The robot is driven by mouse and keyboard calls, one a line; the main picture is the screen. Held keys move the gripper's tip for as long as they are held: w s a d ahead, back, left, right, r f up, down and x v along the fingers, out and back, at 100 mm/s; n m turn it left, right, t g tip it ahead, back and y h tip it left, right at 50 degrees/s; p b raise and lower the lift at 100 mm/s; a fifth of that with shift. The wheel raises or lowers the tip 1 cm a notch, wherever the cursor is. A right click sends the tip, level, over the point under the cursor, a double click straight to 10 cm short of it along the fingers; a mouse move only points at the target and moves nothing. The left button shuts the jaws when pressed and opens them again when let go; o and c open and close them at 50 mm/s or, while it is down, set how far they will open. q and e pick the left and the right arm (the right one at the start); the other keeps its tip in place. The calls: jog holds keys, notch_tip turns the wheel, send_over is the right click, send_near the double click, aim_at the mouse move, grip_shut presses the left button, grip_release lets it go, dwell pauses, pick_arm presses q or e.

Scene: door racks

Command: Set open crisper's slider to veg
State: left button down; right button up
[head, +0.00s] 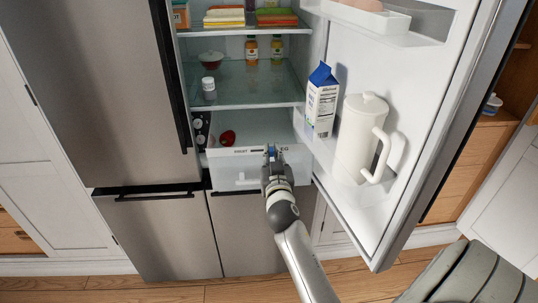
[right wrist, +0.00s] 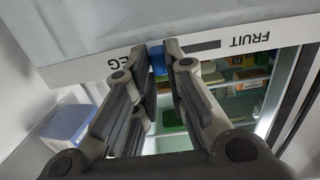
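The open crisper drawer (head: 236,178) is pulled out at the bottom of the fridge. Its front strip reads FRUIT (right wrist: 250,40) at one end and VEG at the other, with the V hidden behind a finger. The blue slider (right wrist: 157,61) is at the VEG end of its dark slot (right wrist: 205,47), and the slot's bare part lies toward FRUIT. My right gripper (head: 270,157) is at the drawer front. In the right wrist view its fingertips (right wrist: 158,58) are closed in on both sides of the slider. My left gripper is out of view.
The open fridge door (head: 385,200) stands to the right, holding a milk carton (head: 321,102) and a white pitcher (head: 357,140). Shelves above hold bottles and a jar (head: 208,88). A red item (head: 228,137) lies in the drawer. A grey ribbed object (head: 470,275) is at lower right.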

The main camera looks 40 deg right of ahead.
jog(key=o, duration=0.4)
jog(key=shift+s+d, duration=0.1)
jog(key=shift+d, duration=0.15)
jog(key=shift+c, duration=0.2)
jog(key=shift+s+a, duration=0.15)
jog(key=shift+a, duration=0.1)
jog(key=v, duration=0.7)
